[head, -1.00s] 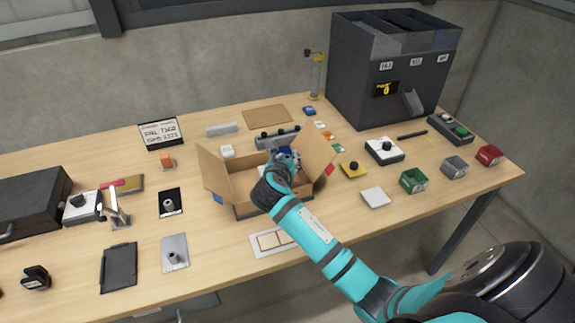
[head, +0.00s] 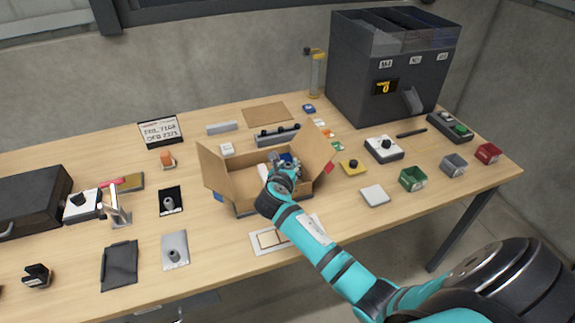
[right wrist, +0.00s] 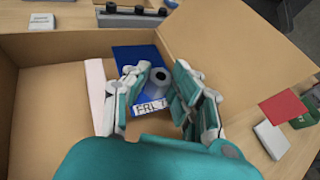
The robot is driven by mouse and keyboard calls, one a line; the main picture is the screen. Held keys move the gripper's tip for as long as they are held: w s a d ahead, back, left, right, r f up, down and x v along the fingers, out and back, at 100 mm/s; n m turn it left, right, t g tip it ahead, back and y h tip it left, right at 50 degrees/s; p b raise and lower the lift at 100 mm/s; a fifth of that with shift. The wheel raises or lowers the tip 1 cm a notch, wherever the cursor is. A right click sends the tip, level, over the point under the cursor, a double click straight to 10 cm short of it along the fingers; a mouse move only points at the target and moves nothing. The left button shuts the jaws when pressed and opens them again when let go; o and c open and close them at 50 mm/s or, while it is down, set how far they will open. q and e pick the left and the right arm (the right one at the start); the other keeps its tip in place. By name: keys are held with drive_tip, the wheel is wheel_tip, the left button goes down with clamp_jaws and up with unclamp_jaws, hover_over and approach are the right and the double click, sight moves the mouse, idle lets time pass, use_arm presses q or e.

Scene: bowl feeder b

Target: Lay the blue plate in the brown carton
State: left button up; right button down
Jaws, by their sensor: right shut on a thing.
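The brown carton (head: 232,188) stands open near the middle of the table with its flaps spread. The blue plate (right wrist: 136,58) is inside it, with a grey knob (right wrist: 160,78) and a white lettered label (right wrist: 152,107). In the head view a bit of the blue plate (head: 287,158) shows behind my gripper. My right gripper (right wrist: 160,92) reaches down into the carton, shut on the plate's knob, one finger each side. The fingers hide part of the plate; I cannot tell whether it rests on the carton floor. My left gripper is not in view.
A pale slab (right wrist: 98,95) stands in the carton left of the plate. A grey rail with black knobs (head: 277,135) lies behind the carton, a framed white card (head: 262,240) in front. Small bins and a dark hopper (head: 375,85) stand to the right.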

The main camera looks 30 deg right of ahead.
drive_tip(key=shift+f, duration=0.15)
drive_tip(key=c, duration=1.1)
unclamp_jaws()
drive_tip(key=shift+r, duration=0.35)
drive_tip(key=v, duration=1.2)
drive_tip(key=shift+r, duration=0.25)
